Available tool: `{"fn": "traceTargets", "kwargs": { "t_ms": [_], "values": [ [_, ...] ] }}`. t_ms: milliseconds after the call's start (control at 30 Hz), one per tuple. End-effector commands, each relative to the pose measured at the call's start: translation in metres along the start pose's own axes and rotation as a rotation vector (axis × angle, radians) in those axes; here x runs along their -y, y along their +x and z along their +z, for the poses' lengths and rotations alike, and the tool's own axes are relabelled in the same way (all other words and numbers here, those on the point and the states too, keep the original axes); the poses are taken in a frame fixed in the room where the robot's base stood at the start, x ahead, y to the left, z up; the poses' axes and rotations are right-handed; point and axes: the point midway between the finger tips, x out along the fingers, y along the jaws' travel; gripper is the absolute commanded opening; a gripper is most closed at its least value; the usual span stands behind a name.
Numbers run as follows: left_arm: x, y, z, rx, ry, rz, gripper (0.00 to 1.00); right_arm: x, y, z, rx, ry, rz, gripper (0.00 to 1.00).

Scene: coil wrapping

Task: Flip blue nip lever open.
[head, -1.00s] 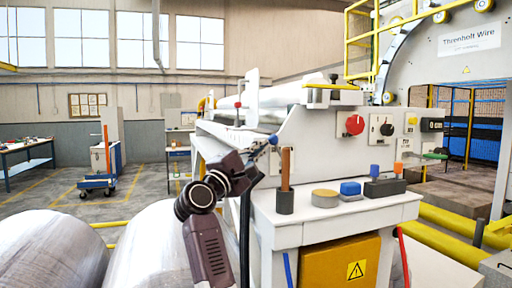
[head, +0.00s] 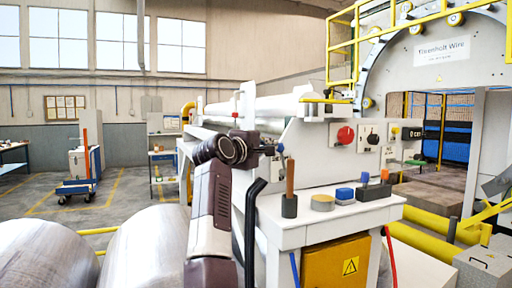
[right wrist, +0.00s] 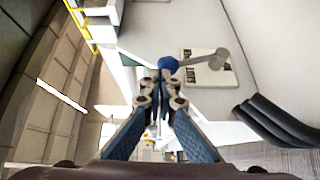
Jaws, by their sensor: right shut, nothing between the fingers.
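The blue nip lever shows in the head view as a small blue knob (head: 280,148) at the left end of the white machine's panel. In the right wrist view its blue part (right wrist: 168,66) lies just past my fingertips, with a grey rod running right from it. My right gripper (head: 270,150) is at the knob's left in the head view. In the right wrist view my right gripper (right wrist: 160,92) has its fingertips together with nothing between them. Whether the tips touch the lever I cannot tell. My left gripper is not in view.
A red knob (head: 346,135) is on the panel. Large metal coils (head: 145,250) stand at lower left. A black hose (head: 251,225) hangs beside my arm.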

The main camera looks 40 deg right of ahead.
Motion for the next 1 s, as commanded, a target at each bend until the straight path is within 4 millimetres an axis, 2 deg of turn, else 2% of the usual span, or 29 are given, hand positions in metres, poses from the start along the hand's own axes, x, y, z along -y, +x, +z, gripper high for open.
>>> {"fn": "traceTargets", "kwargs": {
  "t_ms": [33, 133, 333, 433, 767, 1000],
  "values": [
    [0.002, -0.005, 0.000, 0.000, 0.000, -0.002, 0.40, -0.007, 0.005, 0.004, 0.000, 0.032, -0.040, 0.00],
    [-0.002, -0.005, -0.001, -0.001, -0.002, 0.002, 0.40, -0.006, 0.012, 0.009, 0.003, 0.039, -0.056, 0.00],
    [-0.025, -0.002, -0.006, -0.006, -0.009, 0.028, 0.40, -0.010, 0.026, 0.019, 0.002, 0.037, -0.053, 0.00],
    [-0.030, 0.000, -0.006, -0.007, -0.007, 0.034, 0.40, -0.011, 0.031, 0.023, 0.002, 0.037, -0.052, 0.00],
    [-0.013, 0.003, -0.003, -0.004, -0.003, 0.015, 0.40, -0.014, 0.044, 0.032, 0.003, 0.036, -0.050, 0.00],
    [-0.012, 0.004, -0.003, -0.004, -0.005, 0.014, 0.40, -0.014, 0.047, 0.034, 0.003, 0.035, -0.050, 0.00]
  ]
}}
